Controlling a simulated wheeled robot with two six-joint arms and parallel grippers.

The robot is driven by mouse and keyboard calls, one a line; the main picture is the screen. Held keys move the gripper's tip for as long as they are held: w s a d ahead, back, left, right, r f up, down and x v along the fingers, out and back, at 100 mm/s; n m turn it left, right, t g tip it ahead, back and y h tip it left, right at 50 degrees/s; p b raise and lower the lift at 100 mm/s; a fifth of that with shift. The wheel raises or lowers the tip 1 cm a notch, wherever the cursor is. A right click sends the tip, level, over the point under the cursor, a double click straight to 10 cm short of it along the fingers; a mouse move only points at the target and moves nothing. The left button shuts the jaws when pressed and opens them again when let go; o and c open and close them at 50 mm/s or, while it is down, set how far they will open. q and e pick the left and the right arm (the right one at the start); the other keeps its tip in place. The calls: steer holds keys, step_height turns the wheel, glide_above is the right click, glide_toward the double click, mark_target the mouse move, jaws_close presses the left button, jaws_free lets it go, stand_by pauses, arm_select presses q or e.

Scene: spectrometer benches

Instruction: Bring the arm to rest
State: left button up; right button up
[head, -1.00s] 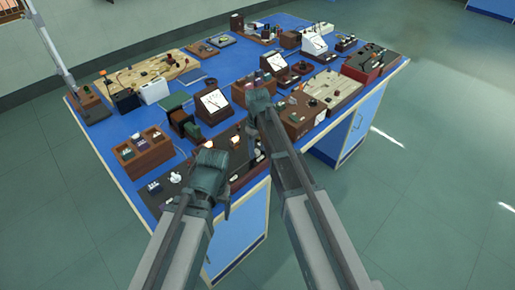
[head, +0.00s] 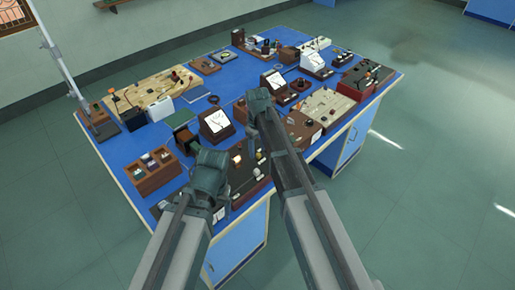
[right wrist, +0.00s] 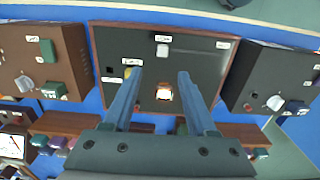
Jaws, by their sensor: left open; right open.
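My left gripper (head: 218,198) is at the near left edge of the blue bench, partly hidden behind its own wrist. I see nothing held in it. My right gripper (head: 254,150) hangs below its wrist over the bench, near a dark panel. In the right wrist view its two fingers (right wrist: 158,78) are spread apart with nothing gripped. Between them, beyond the tips, the black panel (right wrist: 205,60) with a brown rim shows a small lit lamp (right wrist: 164,95). I cannot tell how far the tips are from it.
The blue bench (head: 125,150) is crowded with instruments. A white-faced meter (head: 215,121) and a brown three-part box (head: 150,170) stand near my left gripper. A grey pole (head: 60,62) rises at the left corner. The green floor (head: 420,200) is clear to the right.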

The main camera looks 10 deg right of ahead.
arm_select(q)
steer(key=shift+r+p, duration=0.5)
steer(key=shift+r, duration=0.45)
arm_select(e)
step_height(320, 180, up, 2)
arm_select(q)
step_height(320, 180, down, 2)
steer(key=shift+f+b, duration=0.2)
steer(key=shift+b, duration=1)
arm_select(e)
steer(key=s+a+f+m, duration=0.1)
steer(key=s+a, duration=0.1)
steer(key=s, duration=1)
steer(key=s+a+f+m+h, duration=0.1)
steer(key=s+a+m, duration=0.1)
steer(key=s, duration=0.9)
steer(key=shift+s+a+f, duration=0.15)
steer(key=shift+s+a, duration=0.05)
steer(key=shift+s, duration=0.2)
